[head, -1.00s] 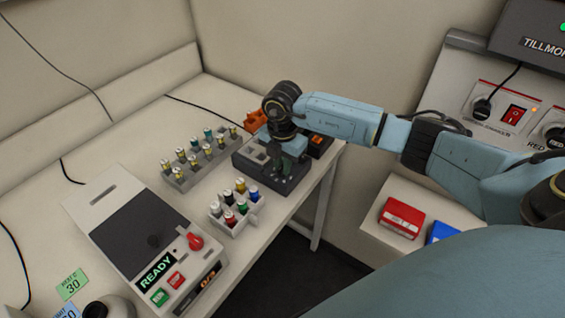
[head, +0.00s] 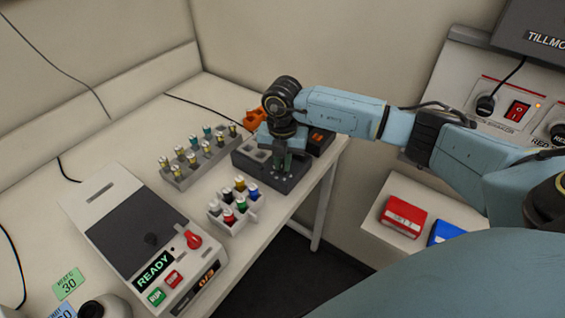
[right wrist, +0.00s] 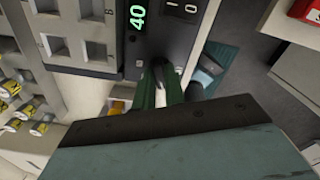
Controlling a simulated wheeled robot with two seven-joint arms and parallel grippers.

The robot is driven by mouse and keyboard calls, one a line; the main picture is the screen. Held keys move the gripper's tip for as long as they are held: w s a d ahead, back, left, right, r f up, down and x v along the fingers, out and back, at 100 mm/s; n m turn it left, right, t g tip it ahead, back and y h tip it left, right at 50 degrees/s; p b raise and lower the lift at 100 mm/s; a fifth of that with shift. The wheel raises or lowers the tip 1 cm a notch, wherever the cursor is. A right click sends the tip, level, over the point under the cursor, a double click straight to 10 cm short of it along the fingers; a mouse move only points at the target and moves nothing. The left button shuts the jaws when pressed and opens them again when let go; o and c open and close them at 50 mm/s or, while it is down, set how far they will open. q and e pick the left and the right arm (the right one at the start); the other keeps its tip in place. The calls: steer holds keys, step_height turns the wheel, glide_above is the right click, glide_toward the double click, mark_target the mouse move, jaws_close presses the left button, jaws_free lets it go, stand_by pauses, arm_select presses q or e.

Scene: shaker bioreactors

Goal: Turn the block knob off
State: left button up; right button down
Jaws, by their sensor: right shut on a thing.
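The dark grey block (head: 294,182) with square wells stands near the table's right edge. In the right wrist view the block (right wrist: 84,65) has a green display (right wrist: 137,15) reading 40 and the marks I and 0 beside it. My right gripper (head: 284,162) reaches down over the block's front side. In the right wrist view its fingertips (right wrist: 170,78) are at the panel below these marks, shut on the block knob. The knob is mostly hidden by the fingers, so its pointing direction cannot be told. My left gripper is not in view.
A white vial rack (head: 233,218) stands close in front of the block, and a grey vial rack (head: 190,172) to its left. A READY machine (head: 140,235) with a red knob sits at front left. An orange object (head: 256,118) lies behind the block.

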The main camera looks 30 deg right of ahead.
mark_target(283, 164)
steer(key=n+b, duration=0.1)
steer(key=n, duration=0.2)
steer(key=shift+n, duration=0.4)
steer(key=n+b, duration=0.2)
steer(key=n, duration=0.1)
steer(key=shift+n, duration=0.3)
steer(key=n+b, duration=0.2)
steer(key=n, duration=0.3)
steer(key=shift+n, duration=0.3)
steer(key=shift+r, duration=0.1)
steer(key=c, duration=1.5)
jaws_free()
steer(key=shift+o, duration=0.2)
step_height(283, 164, up, 13)
steer(key=shift+r+b, duration=0.15)
steer(key=shift+b, duration=0.2)
